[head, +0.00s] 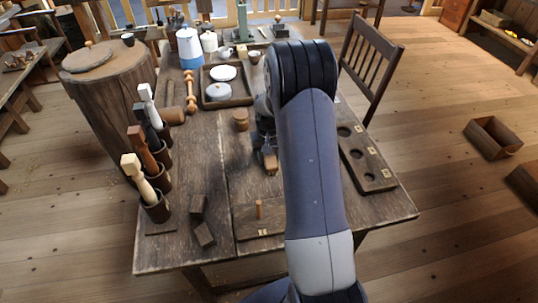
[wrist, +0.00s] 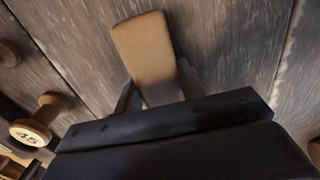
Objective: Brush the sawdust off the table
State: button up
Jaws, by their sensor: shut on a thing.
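My gripper (head: 265,146) is low over the middle of the table (head: 188,135), partly hidden by my arm. It is shut on a tan, round-ended wooden piece (head: 271,163), which looks like the handle of a brush. In the wrist view the same piece (wrist: 146,50) sticks out between the fingers of my gripper (wrist: 157,90), over grey planks. No bristles show, and I cannot tell whether it touches the table. I cannot make out any sawdust on the bare boards; my arm hides part of the tabletop.
A small wooden spool (head: 240,120) stands just left of my gripper. Dark cups with mallets (head: 154,200) line the left edge. A tray with white discs (head: 226,102) is behind, a board with holes (head: 368,172) right, a pegged board (head: 258,228) in front.

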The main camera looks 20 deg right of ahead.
jog(key=shift+s+a+r+p, duration=0.15)
jog(key=shift+r+p, duration=0.15)
jog(key=shift+r, duration=0.3)
jog(key=shift+s+d+r+p, duration=0.1)
jog(key=shift+r+p, duration=0.2)
jog(key=shift+r, duration=0.3)
jog(key=shift+r+p, duration=1.8)
jog(key=shift+r, duration=1.15)
